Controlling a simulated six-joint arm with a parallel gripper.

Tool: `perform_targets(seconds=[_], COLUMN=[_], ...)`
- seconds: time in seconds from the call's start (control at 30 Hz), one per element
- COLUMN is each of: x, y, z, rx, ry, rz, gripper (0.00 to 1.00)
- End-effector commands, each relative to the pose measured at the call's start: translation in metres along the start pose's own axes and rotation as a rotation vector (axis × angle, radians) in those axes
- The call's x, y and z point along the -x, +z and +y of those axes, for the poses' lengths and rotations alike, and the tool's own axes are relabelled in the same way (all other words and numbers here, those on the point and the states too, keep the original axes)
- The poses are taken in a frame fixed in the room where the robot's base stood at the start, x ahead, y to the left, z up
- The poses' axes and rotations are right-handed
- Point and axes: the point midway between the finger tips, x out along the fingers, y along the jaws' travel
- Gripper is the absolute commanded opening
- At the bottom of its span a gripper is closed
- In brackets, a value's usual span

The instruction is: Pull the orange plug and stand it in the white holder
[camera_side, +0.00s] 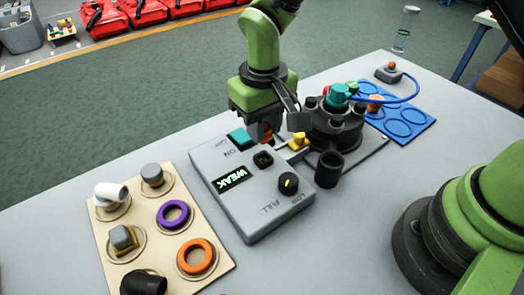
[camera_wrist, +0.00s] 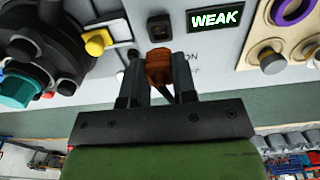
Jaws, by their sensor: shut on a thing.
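My gripper (camera_side: 265,132) is shut on the orange plug (camera_side: 267,139), over the back edge of the grey console (camera_side: 222,207). In the wrist view the plug (camera_wrist: 158,66) sits between the two fingertips (camera_wrist: 157,80), brownish orange, its lower part partly covered by them. A dark square socket (camera_side: 263,160) on the console is empty and lies just in front of the plug. I cannot tell the exact gap between plug and console. A white cylindrical piece (camera_side: 110,191) stands on the wooden board (camera_side: 110,262); I cannot tell whether it is the white holder.
The dark tank assembly (camera_side: 335,125) stands close on the right, with a yellow part (camera_side: 299,141) beside the console. A blue tray (camera_side: 405,122) lies behind.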

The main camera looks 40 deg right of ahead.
Motion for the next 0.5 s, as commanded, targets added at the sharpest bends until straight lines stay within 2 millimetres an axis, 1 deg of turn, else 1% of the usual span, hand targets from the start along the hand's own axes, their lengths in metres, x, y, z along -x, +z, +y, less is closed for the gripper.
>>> perform_targets(seconds=[0.17,0.27,0.5], x=[0.0,0.0,-0.001], y=[0.0,-0.004,-0.033], z=[0.0,0.003,0.027], rx=[0.0,-0.003,-0.006], ry=[0.0,0.0,-0.001], rz=[0.0,0.0,0.002], gripper=[0.0,0.0,0.0])
